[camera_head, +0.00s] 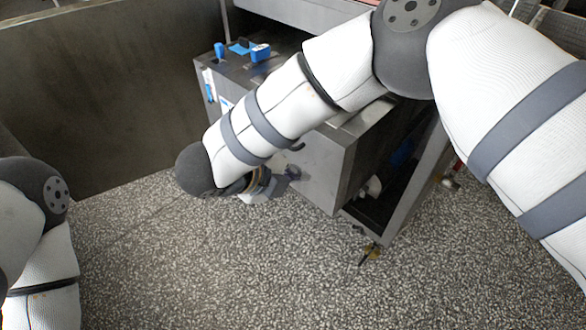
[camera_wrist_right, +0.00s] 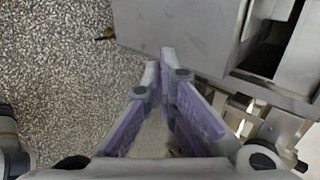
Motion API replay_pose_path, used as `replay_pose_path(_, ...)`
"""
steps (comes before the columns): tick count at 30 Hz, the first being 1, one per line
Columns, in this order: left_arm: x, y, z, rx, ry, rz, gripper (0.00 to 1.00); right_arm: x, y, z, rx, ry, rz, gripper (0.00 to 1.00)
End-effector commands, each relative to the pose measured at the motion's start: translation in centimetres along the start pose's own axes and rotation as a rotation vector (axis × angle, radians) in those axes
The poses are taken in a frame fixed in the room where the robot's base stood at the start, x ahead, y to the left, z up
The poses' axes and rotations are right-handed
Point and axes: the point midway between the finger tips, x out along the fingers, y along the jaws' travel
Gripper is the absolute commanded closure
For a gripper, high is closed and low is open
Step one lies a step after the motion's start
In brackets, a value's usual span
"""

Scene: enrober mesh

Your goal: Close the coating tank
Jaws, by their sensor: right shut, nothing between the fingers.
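The coating tank (camera_head: 322,172) appears to be the grey metal box that juts out from the machine in the head view. Its flat panel faces my right gripper. My right arm covers much of its far part, so I cannot tell how far out it stands. My right gripper (camera_head: 288,178) is low beside this panel, partly hidden by my wrist. In the right wrist view, the purple-padded fingers (camera_wrist_right: 163,62) are shut with nothing between them. Their tips are close to the grey tank panel (camera_wrist_right: 195,30); contact is unclear. My left gripper is out of view.
The machine body (camera_head: 207,75) carries blue parts (camera_head: 261,53) on top. An open dark frame (camera_head: 395,225) stands right of the tank, with a small yellow-black part (camera_head: 371,252) near its foot. The speckled floor (camera_head: 220,270) is clear in front. A dark wall (camera_head: 100,90) stands left.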

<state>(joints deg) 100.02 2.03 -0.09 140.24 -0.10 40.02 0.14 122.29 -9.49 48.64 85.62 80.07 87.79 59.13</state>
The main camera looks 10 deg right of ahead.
Motion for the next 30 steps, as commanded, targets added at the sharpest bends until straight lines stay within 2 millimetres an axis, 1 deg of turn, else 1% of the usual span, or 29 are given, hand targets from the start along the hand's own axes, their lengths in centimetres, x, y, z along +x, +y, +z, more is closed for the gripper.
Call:
replay_pose_path(1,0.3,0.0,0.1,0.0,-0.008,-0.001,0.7,1.4,0.2,-0.1,-0.002,0.005,0.003,1.0)
replay_pose_path(6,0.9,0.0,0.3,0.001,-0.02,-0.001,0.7,5.1,0.3,-0.1,-0.003,0.004,0.003,1.0)
replay_pose_path(7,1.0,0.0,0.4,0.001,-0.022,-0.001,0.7,5.6,0.3,-0.1,-0.003,0.004,0.002,1.0)
replay_pose_path(9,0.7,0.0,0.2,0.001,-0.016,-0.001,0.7,6.3,-1.1,0.0,0.001,0.001,-0.001,1.0)
replay_pose_path(12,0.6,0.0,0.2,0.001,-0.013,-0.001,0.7,7.2,-2.0,0.0,0.0,-0.001,0.0,1.0)
replay_pose_path(18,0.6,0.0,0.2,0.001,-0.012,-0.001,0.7,8.0,-2.7,0.0,-0.003,-0.002,-0.001,1.0)
replay_pose_path(30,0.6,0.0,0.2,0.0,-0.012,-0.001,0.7,8.2,-2.9,0.0,-0.003,-0.002,0.0,1.0)
